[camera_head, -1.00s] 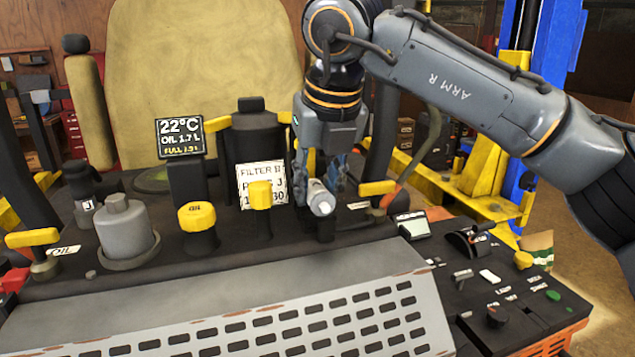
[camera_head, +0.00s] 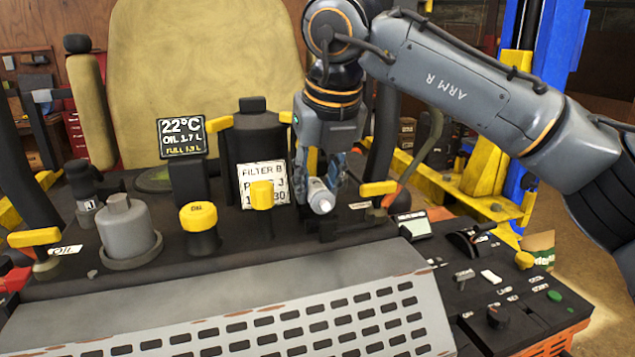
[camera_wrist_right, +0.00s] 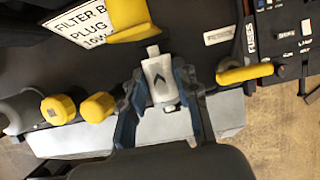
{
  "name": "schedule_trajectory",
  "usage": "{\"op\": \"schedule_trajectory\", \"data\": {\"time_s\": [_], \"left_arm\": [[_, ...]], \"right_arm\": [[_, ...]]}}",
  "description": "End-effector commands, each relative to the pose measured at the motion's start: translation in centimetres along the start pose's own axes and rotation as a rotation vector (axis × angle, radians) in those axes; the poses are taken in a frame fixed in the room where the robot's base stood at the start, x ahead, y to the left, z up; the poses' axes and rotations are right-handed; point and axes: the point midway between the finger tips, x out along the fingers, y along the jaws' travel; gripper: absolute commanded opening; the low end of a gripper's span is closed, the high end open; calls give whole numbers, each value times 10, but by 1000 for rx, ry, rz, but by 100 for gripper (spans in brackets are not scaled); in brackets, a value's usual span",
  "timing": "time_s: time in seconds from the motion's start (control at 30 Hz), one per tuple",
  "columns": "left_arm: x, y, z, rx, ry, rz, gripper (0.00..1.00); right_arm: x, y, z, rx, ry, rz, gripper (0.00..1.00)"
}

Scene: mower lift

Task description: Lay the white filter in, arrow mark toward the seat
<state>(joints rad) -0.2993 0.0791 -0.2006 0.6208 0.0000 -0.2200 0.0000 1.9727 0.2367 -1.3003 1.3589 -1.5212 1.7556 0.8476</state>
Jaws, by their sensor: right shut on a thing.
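The white filter (camera_head: 319,196) is a small pale cylinder between the fingers of my right gripper (camera_head: 328,178), which is shut on it. In the right wrist view, the filter (camera_wrist_right: 161,78) lies between the blue-lined fingers of the gripper (camera_wrist_right: 160,100). Its dark arrow mark points to the top of that view, away from the grey slotted panel. In the head view the filter is just above or at a dark holder (camera_head: 338,229); I cannot tell whether they touch. The tan seat (camera_head: 205,65) stands behind. My left gripper is out of view.
A white FILTER B label (camera_head: 262,190) and yellow-capped filler necks (camera_head: 198,217) stand left of the filter. A yellow lever (camera_head: 378,188) is close on the right. The grey slotted panel (camera_head: 230,310) lies in front, with the control console (camera_head: 500,285) at right.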

Motion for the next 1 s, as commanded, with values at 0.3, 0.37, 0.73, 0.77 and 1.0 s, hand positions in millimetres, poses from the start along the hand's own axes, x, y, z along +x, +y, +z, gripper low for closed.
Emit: {"op": "schedule_trajectory", "data": {"time_s": [0.3, 0.37, 0.73, 0.77, 1.0], "left_arm": [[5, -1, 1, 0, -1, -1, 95], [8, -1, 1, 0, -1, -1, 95], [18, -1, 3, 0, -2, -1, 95], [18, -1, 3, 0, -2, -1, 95], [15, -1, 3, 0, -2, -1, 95]], "right_arm": [[5, 0, -2, 0, 0, 0, 0], [8, 0, -3, 0, 0, 0, 0], [20, 0, -8, 0, 0, 0, 0], [19, 0, -7, 0, 0, 0, 0], [15, 0, -6, 0, 0, 0, 0]]}}
